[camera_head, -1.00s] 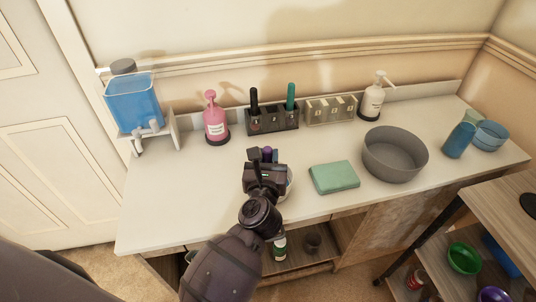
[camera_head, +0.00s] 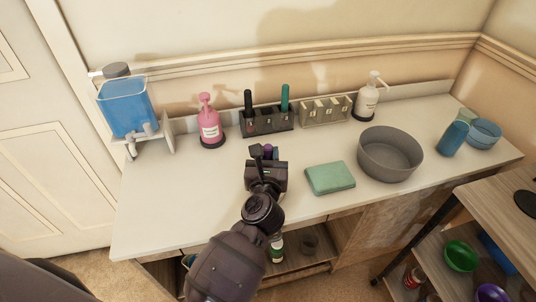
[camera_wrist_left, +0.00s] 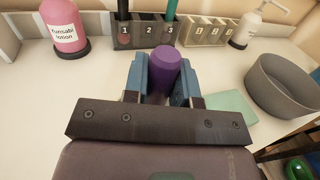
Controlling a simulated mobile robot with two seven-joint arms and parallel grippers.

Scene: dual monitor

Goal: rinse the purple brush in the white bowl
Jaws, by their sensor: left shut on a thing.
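My left gripper (camera_head: 268,158) reaches over the middle of the counter, shut on the purple brush (camera_head: 268,151). In the left wrist view the brush's purple end (camera_wrist_left: 174,70) stands up between the two blue-grey fingers (camera_wrist_left: 163,78); its lower part is hidden. I cannot make out the white bowl now; the gripper and arm cover the counter below the brush. My right gripper is not in view.
A grey bowl (camera_head: 389,156) and a folded green cloth (camera_head: 330,178) lie to the right. Behind stand a pink lotion bottle (camera_head: 209,126), a numbered dark holder (camera_head: 267,122) with two pens, and a white pump bottle (camera_head: 367,102). A blue-tank dispenser (camera_head: 126,107) stands left.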

